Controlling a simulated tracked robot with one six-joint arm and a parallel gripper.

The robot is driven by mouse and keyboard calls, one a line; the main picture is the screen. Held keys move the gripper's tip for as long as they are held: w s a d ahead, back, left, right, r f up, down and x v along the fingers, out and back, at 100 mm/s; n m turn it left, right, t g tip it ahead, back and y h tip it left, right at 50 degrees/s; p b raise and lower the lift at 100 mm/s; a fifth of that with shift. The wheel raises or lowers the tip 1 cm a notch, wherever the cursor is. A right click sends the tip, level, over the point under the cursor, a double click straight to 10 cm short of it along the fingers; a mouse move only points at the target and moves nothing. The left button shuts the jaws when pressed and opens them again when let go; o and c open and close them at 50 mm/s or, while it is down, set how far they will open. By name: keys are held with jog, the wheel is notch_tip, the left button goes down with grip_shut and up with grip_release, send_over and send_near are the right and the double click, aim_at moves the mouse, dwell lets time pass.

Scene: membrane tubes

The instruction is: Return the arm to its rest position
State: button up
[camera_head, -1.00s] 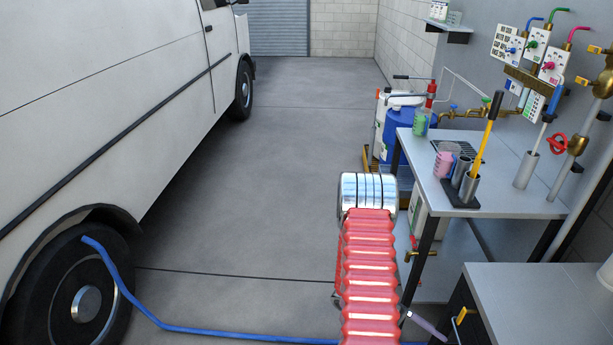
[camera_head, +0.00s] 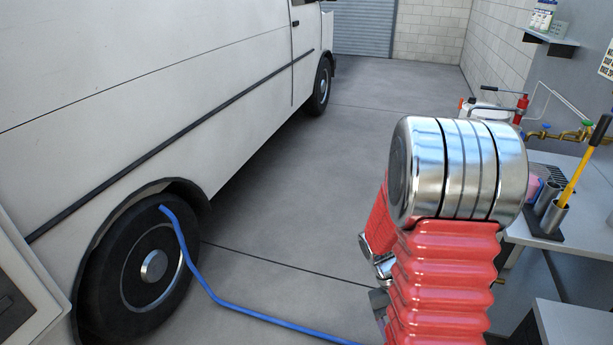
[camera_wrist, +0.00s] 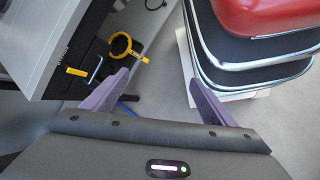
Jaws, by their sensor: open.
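My gripper (camera_wrist: 160,82) shows in the wrist view, its two purple-grey fingers spread wide apart with nothing between them. In the head view my arm rises in front of the camera, with red ribbed sleeves and a large silver elbow joint. A second red section hangs behind that joint, to its left. My gripper is not visible in the head view.
A white van (camera_head: 140,110) stands at left with a blue hose (camera_head: 230,305) by its wheel. A workbench (camera_head: 560,240) with a yellow-handled tool (camera_head: 585,165) stands close at right. A yellow ring (camera_wrist: 121,45) is near my left finger in the wrist view.

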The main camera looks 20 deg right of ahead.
jog(key=w+a+r+n+t+y, duration=0.1)
jog(key=a+r+t, duration=0.5)
jog(key=a+r, duration=0.6)
jog(key=w+a+r+n+t, duration=0.3)
jog(key=a+r+t, duration=0.3)
jog(key=a+r, duration=0.6)
jog(key=shift+w+a+r+t+y, duration=0.3)
jog(key=shift+w+y, duration=0.1)
jog(key=shift+w, duration=0.4)
jog(key=shift+c, duration=0.4)
